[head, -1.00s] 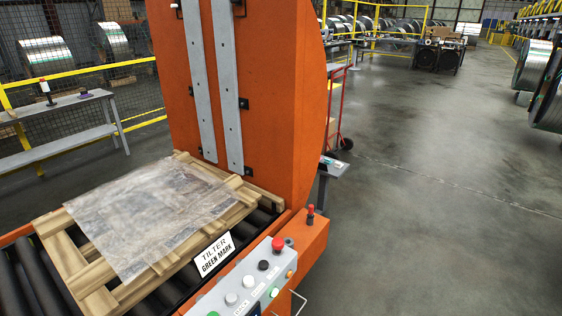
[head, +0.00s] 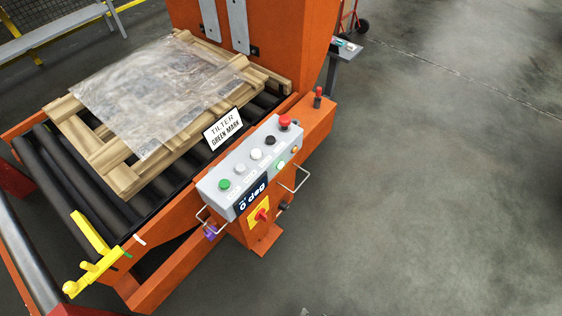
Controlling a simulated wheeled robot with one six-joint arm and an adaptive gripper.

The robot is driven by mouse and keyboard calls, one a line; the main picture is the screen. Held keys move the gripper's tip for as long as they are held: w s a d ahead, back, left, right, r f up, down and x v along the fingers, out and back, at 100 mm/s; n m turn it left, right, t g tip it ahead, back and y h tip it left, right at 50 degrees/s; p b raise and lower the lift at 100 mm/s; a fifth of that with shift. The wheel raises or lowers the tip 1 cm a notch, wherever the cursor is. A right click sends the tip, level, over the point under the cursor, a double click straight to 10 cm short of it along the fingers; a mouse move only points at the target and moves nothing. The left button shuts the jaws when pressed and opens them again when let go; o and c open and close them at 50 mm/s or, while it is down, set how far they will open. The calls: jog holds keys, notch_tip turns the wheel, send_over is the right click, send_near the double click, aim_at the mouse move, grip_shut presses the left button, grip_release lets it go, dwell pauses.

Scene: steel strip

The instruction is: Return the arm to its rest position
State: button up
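My arm and gripper do not show clearly in the head view. A small pale shape cut off at the bottom edge is too little to identify. The orange tilter (head: 270,35) stands at the top centre. Its grey control box (head: 243,168) has a row of buttons, a red mushroom button (head: 285,121) and a display reading 0 deg. A lit white-green button shows near the display. Nothing touches the box.
A wooden pallet (head: 75,122) with a clear plastic sheet (head: 160,90) lies on black rollers (head: 60,175). A yellow lever (head: 92,262) is at lower left. A small grey stand (head: 345,52) is behind the tilter. The concrete floor (head: 440,190) at right is clear.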

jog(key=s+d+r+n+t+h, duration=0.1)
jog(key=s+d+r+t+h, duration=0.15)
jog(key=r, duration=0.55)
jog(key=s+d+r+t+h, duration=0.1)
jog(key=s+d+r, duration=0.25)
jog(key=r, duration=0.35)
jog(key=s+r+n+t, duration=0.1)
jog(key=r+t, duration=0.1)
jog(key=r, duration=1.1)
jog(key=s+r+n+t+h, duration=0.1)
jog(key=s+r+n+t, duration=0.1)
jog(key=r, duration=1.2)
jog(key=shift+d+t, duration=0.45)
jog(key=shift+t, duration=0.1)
